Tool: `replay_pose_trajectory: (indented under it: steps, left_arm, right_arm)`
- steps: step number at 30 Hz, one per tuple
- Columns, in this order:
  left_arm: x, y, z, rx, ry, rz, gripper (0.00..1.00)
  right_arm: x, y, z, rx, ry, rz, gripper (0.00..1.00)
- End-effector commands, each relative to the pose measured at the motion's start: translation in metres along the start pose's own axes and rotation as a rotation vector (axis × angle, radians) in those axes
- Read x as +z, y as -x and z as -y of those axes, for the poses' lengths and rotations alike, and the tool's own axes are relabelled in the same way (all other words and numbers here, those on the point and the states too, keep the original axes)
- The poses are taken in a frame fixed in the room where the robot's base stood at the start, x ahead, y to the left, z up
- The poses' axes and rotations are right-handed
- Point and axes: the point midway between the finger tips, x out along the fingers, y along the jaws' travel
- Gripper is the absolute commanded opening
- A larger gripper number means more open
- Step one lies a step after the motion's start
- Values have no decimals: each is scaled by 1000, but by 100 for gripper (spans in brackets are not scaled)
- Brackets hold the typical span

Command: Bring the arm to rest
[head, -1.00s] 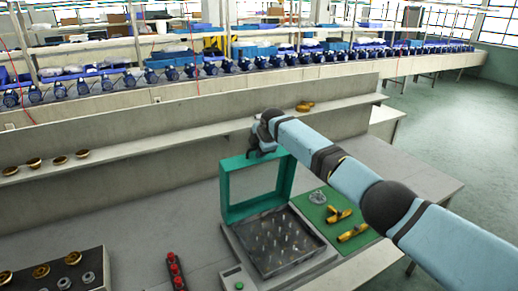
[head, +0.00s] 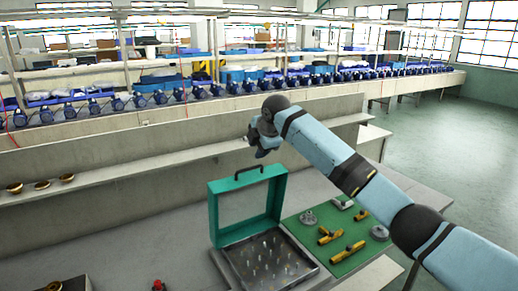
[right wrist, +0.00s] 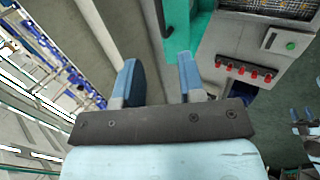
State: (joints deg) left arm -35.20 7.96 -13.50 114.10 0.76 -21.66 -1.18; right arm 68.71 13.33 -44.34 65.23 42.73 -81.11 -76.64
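My right arm reaches in from the right in the head view, its gripper (head: 262,150) up in the air above and behind the green lid (head: 213,215). In the right wrist view the two blue fingers of the right gripper (right wrist: 158,78) stand apart with nothing between them. The lid stands upright, hinged on a box (head: 312,262) with several small pins inside. The lid's dark handle (head: 236,176) is free, with the gripper clear of it.
A green mat (head: 350,262) right of the box holds brass fittings (head: 342,254) and grey parts (head: 379,233). Brass cups (head: 41,185) sit on the shelf at left. Red buttons (right wrist: 242,71) and a green button (right wrist: 290,46) show in the wrist view.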

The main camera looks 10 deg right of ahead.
Motion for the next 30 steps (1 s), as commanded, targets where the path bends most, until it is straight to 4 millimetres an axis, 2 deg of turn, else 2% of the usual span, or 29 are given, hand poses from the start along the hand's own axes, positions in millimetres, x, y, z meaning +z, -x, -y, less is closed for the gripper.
replay_pose_trajectory:
  steps: [11, 14, 16, 20, 24, 30]
  left_arm:
    - [-1, 0, 0, 0, -1, -3, 43]
    - [-2, 0, 0, 0, -1, -4, 43]
    - [-3, 1, 0, 0, -1, -4, 43]
    - [-5, 3, 1, -1, -1, -5, 43]
    - [-9, 5, 2, -3, -2, -5, 43]
    - [-12, 7, 3, -5, -3, -5, 43]
  right_arm:
    - [0, 5, 0, 0, 0, 0, 36]
    - [-3, -3, 7, 0, -12, -7, 36]
    - [-8, -18, 20, 5, -39, -21, 36]
    - [-28, -63, 66, 25, -144, -69, 36]
    - [-53, -109, 131, 61, -308, -132, 36]
    - [-85, -151, 229, 107, -566, -210, 36]
